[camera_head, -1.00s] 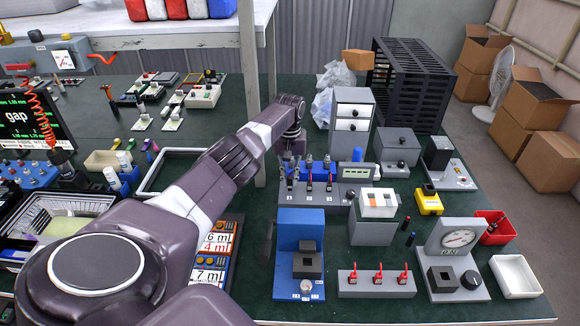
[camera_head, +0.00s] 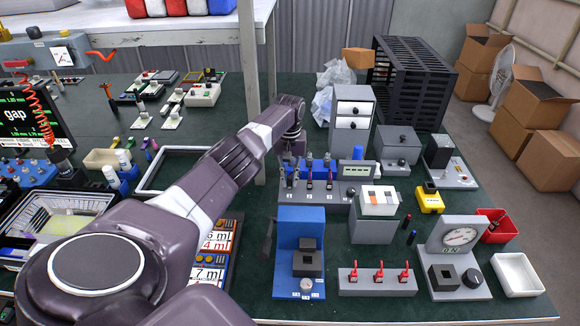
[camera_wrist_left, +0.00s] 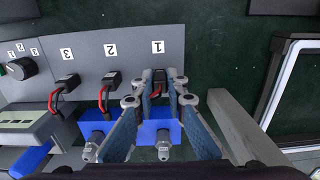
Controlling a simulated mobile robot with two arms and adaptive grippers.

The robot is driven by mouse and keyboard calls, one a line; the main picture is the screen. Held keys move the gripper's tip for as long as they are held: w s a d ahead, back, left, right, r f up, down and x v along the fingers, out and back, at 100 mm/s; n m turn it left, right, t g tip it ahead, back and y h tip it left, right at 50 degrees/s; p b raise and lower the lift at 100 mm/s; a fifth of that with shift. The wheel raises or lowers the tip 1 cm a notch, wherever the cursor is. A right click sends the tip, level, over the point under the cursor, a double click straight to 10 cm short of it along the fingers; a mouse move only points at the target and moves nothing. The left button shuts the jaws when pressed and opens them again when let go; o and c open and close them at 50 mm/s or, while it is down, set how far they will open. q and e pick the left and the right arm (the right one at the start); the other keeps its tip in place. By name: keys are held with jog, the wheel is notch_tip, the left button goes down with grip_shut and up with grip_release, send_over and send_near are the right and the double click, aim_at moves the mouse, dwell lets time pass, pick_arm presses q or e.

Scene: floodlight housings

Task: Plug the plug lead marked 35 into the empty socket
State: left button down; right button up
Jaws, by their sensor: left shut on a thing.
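A grey panel (camera_wrist_left: 85,50) with positions labelled 1, 2 and 3 fills the upper left of the wrist view; its front shows in the head view (camera_head: 318,203). Dark plugs with red leads sit at position 2 (camera_wrist_left: 110,80) and position 3 (camera_wrist_left: 68,85). My left gripper (camera_wrist_left: 165,88) is at position 1, shut on a dark plug (camera_wrist_left: 159,76), mostly hidden between its fingers. I cannot tell whether this plug is fully seated in the panel. No 35 marking is readable.
A blue block (camera_wrist_left: 150,131) with metal connectors lies beside the panel, under the fingers. A grey bar (camera_wrist_left: 232,128) and a white frame (camera_wrist_left: 285,85) lie to the right. In the head view, a blue stand (camera_head: 292,230) and a red-switch box (camera_head: 377,286) stand nearer.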

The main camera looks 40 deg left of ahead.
aim_at(290, 178)
pick_arm(q)
jog(key=shift+f+b, duration=0.4)
jog(key=shift+f, duration=0.1)
jog(key=c, duration=1.8)
grip_release()
jog(key=shift+c, duration=0.2)
jog(key=shift+r, duration=0.1)
notch_tip(290, 178, up, 12)
